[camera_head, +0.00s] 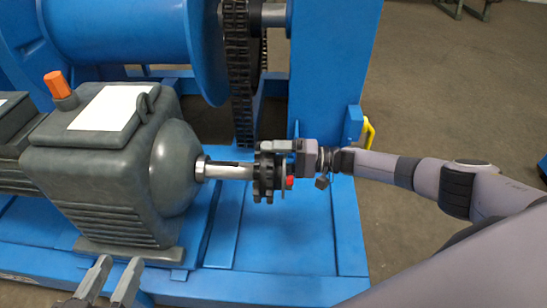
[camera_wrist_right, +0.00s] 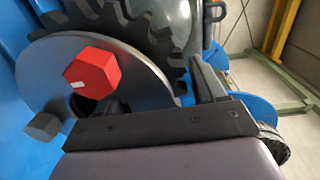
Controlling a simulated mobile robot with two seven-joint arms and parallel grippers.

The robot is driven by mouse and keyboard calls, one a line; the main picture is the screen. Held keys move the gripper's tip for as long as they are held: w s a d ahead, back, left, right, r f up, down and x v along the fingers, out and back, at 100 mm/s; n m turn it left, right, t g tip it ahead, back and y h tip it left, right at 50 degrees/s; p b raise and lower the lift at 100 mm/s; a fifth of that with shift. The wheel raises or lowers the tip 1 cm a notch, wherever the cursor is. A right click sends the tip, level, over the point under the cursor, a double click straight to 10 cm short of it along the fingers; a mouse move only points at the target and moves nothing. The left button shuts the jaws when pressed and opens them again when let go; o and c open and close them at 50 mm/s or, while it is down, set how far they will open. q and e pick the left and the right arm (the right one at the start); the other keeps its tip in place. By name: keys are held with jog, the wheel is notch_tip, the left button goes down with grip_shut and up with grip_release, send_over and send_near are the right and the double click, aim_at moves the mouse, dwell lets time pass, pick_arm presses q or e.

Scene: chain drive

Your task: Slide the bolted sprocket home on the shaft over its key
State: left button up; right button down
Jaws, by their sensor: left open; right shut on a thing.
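The dark toothed sprocket (camera_head: 265,178) is at the outer end of the silver shaft (camera_head: 229,171), which sticks out to the right from the grey motor gearbox (camera_head: 120,150). A dark key slot or key shows along the top of the shaft. My right gripper (camera_head: 280,147) is shut on the sprocket from the right. The right wrist view shows the sprocket's teeth (camera_wrist_right: 130,18), its silver disc (camera_wrist_right: 45,65) and a red hex bolt head (camera_wrist_right: 92,73) close to the gripper. How far the sprocket sits over the shaft is hidden. My left gripper (camera_head: 112,268) is open and empty at the bottom left.
A chain (camera_head: 240,80) hangs from the upper shaft behind the sprocket, next to a large blue drum (camera_head: 120,30). A blue post (camera_head: 330,70) stands behind my right gripper. The blue base frame (camera_head: 285,285) lies below. Open floor is at the right.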

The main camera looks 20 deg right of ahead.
pick_arm(q)
jog(key=shift+f, duration=0.1)
pick_arm(e)
jog(key=shift+w+a+r, duration=0.35)
jog(key=shift+w+a, duration=0.05)
jog(key=shift+a, duration=0.2)
jog(key=shift+w+a+r, duration=0.35)
jog(key=shift+a, duration=0.2)
dwell(0.4)
grip_release()
jog(key=shift+r, duration=0.1)
jog(key=shift+s+f, duration=0.35)
jog(key=shift+f, duration=0.55)
pick_arm(q)
jog(key=shift+w+d+n+g+p, duration=0.3)
jog(key=shift+d+g+p, duration=0.2)
jog(key=shift+p, duration=0.25)
pick_arm(e)
jog(key=v, duration=0.7)
jog(key=shift+w+d+r, duration=0.15)
jog(key=shift+d+r, duration=0.15)
jog(key=shift+r, duration=0.1)
jog(key=shift+c, duration=0.4)
